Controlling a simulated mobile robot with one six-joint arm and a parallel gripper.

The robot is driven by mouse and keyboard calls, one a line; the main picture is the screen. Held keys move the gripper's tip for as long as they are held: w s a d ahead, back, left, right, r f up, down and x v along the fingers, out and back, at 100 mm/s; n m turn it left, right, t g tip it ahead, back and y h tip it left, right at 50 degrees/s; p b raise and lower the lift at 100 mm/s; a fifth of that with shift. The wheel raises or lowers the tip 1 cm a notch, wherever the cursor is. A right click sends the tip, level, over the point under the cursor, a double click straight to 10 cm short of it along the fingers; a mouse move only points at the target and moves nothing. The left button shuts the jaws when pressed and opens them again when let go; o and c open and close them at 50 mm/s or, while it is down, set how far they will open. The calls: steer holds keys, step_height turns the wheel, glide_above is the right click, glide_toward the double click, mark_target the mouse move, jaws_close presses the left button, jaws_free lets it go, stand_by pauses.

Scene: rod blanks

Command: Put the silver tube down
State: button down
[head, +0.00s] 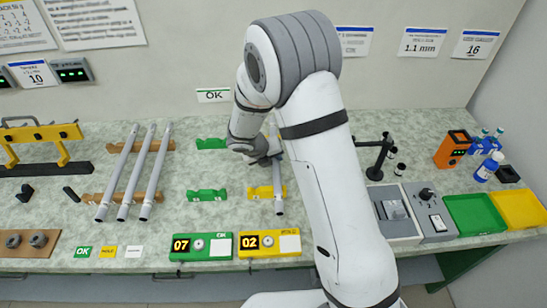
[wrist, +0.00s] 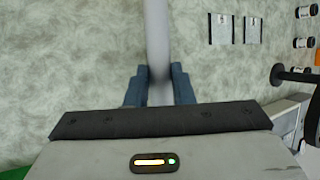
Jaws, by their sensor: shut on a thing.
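My gripper (wrist: 158,88) is shut on a silver tube (wrist: 156,35), which runs up between its blue-grey fingers in the wrist view. In the head view the tube (head: 278,190) points toward the front, with its near end over the yellow cradle (head: 260,192). I cannot tell whether it touches that cradle. My gripper (head: 270,160) is partly hidden by my arm there, as is the tube's far part.
Several silver tubes (head: 130,175) lie on wooden racks at the left. Two green cradles (head: 207,195) stand empty left of the yellow one. Counter boxes (head: 201,246) sit at the front edge. A black stand (head: 376,155) rises at the right, near green (head: 474,214) and yellow trays.

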steer(key=shift+f, duration=0.1)
steer(key=c, duration=1.3)
jaws_free()
steer(key=shift+o, duration=0.2)
steer(key=v, duration=1.2)
steer(key=s+d+r+m+g+y, duration=0.1)
steer(key=s+d+r+m, duration=0.3)
steer(key=d+m, duration=0.3)
steer(key=s+d+r+m+g, duration=0.1)
steer(key=s+d+r+m, duration=0.35)
steer(key=m, duration=0.45)
steer(key=s+d+r+m+y, duration=0.2)
steer(key=s+m, duration=0.4)
steer(key=m, duration=0.4)
steer(key=s+d+r+m+y, duration=0.1)
steer(key=s+d+r+m, duration=0.1)
steer(key=s+m, duration=0.5)
steer(key=shift+s+d+r+m+y+p, duration=0.3)
steer(key=shift+d+r+m+y+p, duration=0.15)
steer(key=shift+m, duration=1.65)
